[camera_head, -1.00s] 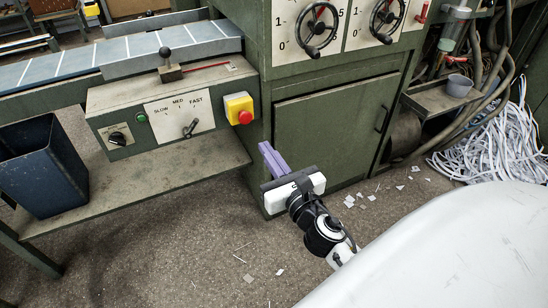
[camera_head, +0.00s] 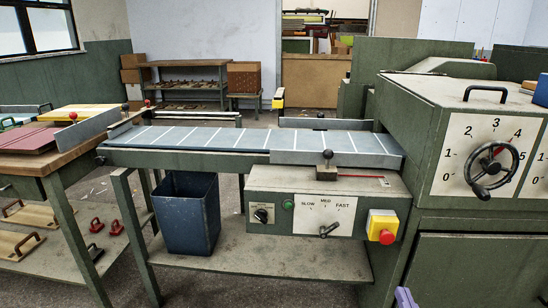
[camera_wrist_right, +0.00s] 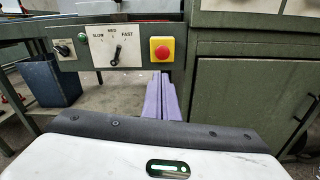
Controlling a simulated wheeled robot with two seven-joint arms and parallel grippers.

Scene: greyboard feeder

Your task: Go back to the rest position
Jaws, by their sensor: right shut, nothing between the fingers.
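My right gripper (camera_head: 405,297) shows only as purple fingertips at the bottom edge of the head view, right of centre. In the right wrist view its two purple fingers (camera_wrist_right: 161,97) are shut together with nothing between them. They point toward the green machine, below the red emergency button (camera_wrist_right: 162,50) in the picture. The rest of the right arm is out of the head view. My left gripper is not in view.
The feeder's control box (camera_head: 300,205) has a yellow-and-red stop button (camera_head: 382,227). A conveyor belt (camera_head: 220,138) runs above it. A dial cabinet (camera_head: 455,150) is at right, a wooden bench (camera_head: 60,165) at left.

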